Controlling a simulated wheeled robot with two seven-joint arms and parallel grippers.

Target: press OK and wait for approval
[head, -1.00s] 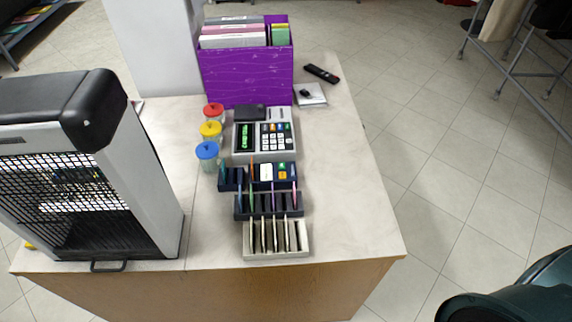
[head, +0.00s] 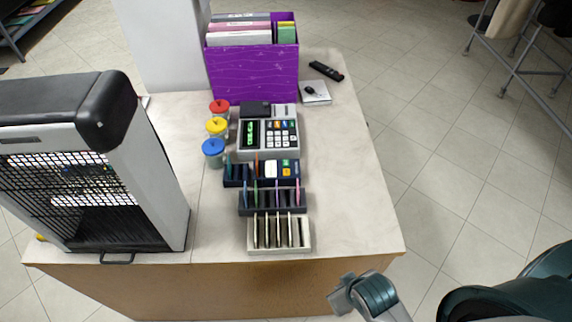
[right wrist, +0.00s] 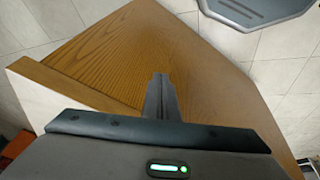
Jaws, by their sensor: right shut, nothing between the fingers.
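A grey device (head: 254,150) with a green-lit display and a keypad stands on the counter. No OK lettering is readable on either. My right gripper (right wrist: 160,78) is shut and empty in the right wrist view, before the counter's wooden side. In the head view part of my right arm (head: 372,294) shows below the counter's front edge, well short of both devices. My left gripper is out of view.
Card racks (head: 279,248) stand at the counter's (head: 350,200) front. Three lidded jars (head: 213,158), a purple file box (head: 252,75) and a black remote (head: 326,71) are farther back. A large heater-like unit (head: 150,150) fills the left.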

